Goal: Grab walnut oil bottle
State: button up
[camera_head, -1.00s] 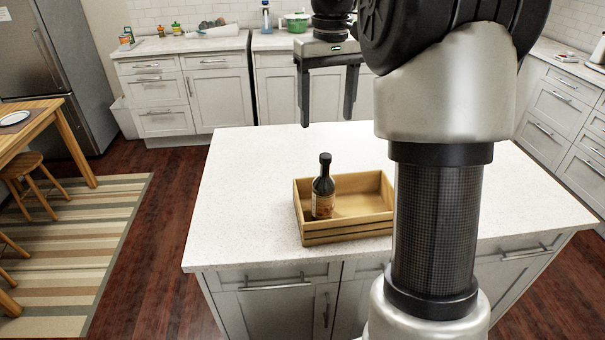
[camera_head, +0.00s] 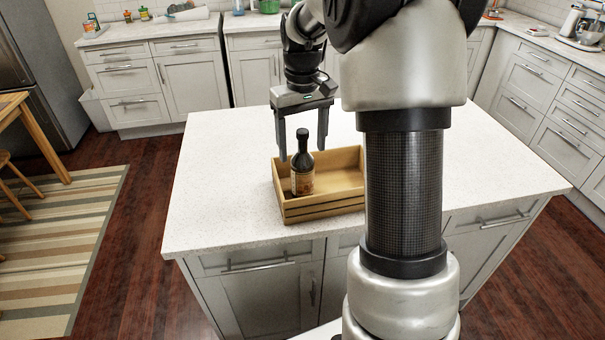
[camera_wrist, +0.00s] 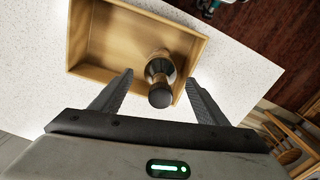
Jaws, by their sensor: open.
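The walnut oil bottle (camera_head: 302,172) is dark with a black cap and a tan label, too small to read. It stands upright in the left part of a wooden crate (camera_head: 325,208) on the island. In the wrist view the bottle (camera_wrist: 158,72) is seen from above, its cap toward my gripper. My gripper (camera_head: 302,155) points down with its fingers spread, above and seemingly behind the bottle in the head view. In the wrist view my gripper (camera_wrist: 160,80) has the bottle's cap in the gap between its fingertips. I cannot see any contact.
The white island counter (camera_head: 220,180) is clear around the crate. The rest of the crate looks empty. Stools and a wooden table (camera_head: 30,130) stand at the left by a striped rug (camera_head: 70,250). Cabinets (camera_head: 190,75) line the back.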

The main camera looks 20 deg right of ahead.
notch_tip(320, 180, down, 2)
jog(key=shift+c, duration=0.3)
grip_shut()
jog(key=shift+r, duration=0.15)
